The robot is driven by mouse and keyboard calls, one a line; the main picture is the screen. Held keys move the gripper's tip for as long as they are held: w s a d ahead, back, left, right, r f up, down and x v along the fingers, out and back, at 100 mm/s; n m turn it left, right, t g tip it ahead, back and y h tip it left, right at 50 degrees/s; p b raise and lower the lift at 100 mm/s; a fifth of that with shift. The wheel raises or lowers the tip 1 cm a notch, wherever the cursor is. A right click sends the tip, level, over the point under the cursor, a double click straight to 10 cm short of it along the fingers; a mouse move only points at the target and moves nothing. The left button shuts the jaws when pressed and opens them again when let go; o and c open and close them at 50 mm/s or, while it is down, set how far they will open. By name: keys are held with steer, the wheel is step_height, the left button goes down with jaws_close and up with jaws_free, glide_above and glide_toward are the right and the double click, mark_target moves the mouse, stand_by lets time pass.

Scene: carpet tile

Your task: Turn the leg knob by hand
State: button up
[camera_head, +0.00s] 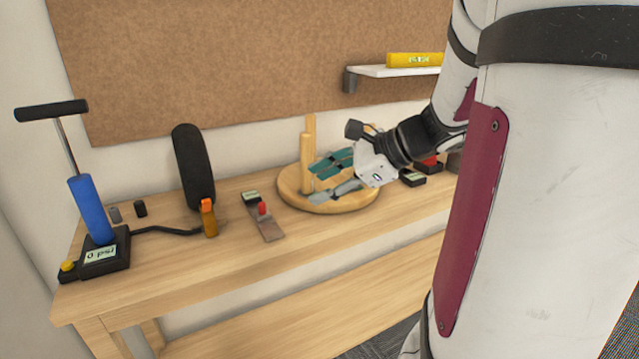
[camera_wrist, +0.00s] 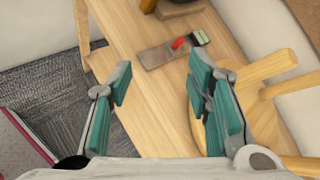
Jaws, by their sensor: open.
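A round wooden disc (camera_head: 345,206) lies on the workbench with upright wooden legs, like an upturned stool. The disc (camera_wrist: 258,118) and a leg (camera_wrist: 292,87) also show at the right of the wrist view. My gripper (camera_head: 330,178) is over the disc, its teal-padded fingers pointing left, close to the front leg in the picture. In the wrist view my gripper (camera_wrist: 165,95) is open with nothing between its fingers. No separate knob can be made out.
A flat plate with a red knob (camera_head: 262,208) lies left of the disc. Further left are a blue pump (camera_head: 91,209) and a black wheel (camera_head: 193,167). Dark boxes (camera_head: 413,179) lie at right, partly behind my arm. A shelf (camera_head: 395,71) holds a yellow level (camera_head: 414,60).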

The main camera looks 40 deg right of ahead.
steer(key=shift+s+a+r+n+g, duration=0.2)
steer(key=shift+a+r, duration=0.1)
steer(key=shift+a, duration=0.1)
steer(key=shift+s+a+r+n+g, duration=0.15)
steer(key=shift+a+r+n, duration=0.1)
steer(key=shift+a, duration=0.15)
steer(key=shift+a, duration=0.1)
